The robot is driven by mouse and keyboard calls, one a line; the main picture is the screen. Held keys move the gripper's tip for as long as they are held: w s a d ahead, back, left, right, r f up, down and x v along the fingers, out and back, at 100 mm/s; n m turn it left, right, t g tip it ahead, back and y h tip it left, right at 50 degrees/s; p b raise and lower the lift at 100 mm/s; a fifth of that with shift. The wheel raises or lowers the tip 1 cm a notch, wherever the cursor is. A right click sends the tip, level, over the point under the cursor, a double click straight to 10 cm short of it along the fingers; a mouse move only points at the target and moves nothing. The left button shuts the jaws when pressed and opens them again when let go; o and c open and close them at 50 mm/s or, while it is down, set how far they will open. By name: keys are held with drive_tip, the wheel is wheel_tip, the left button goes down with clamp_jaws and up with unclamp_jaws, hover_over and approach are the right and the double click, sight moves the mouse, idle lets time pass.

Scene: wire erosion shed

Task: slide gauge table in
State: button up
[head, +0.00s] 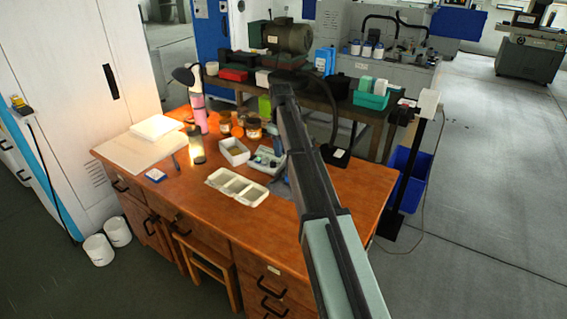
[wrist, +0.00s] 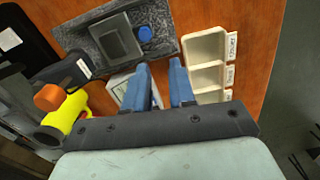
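In the wrist view, a dark speckled slab (wrist: 160,22) carries a flat grey plate (wrist: 117,40) with a blue round knob (wrist: 145,34) beside it; this looks like the gauge table. In the head view, only a grey part of the slab (head: 281,187) shows beside my arm. My gripper (wrist: 160,65) has two blue fingers, apart with a narrow gap between them. I see nothing held in that gap. In the wrist view the fingertips lie just below the slab and plate; I cannot tell their height or whether they touch.
A cream three-compartment tray (wrist: 207,68) with labels stands right of the fingers. A white box (wrist: 119,84) is partly behind the left finger. A yellow object with an orange end (wrist: 66,115) is at lower left. The head view shows a lamp (head: 184,76) and jars (head: 254,128) on the desk.

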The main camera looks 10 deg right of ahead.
drive_tip(key=s+a+f, duration=0.1)
drive_tip(key=s, duration=0.1)
drive_tip(key=s+a+f, duration=0.1)
drive_tip(key=s+f, duration=0.1)
drive_tip(key=s+a+f, duration=0.1)
drive_tip(key=s, duration=0.2)
drive_tip(key=shift+f, duration=0.35)
clamp_jaws()
drive_tip(key=s+f+t, duration=0.3)
drive_tip(key=s+t, duration=0.1)
drive_tip(key=w+r+t+h, duration=0.1)
drive_tip(key=w+r+t, duration=0.1)
drive_tip(key=w+t, duration=0.25)
drive_tip(key=shift+g, duration=0.45)
drive_tip(key=x, duration=0.9)
drive_tip(key=shift+w+f, duration=0.1)
drive_tip(key=shift+w, duration=0.35)
drive_tip(key=shift+w+d+f, duration=0.1)
drive_tip(key=shift+w+d, duration=0.65)
drive_tip(key=shift+w, duration=0.05)
drive_tip(key=shift+w+d, duration=0.6)
drive_tip(key=shift+d, duration=0.05)
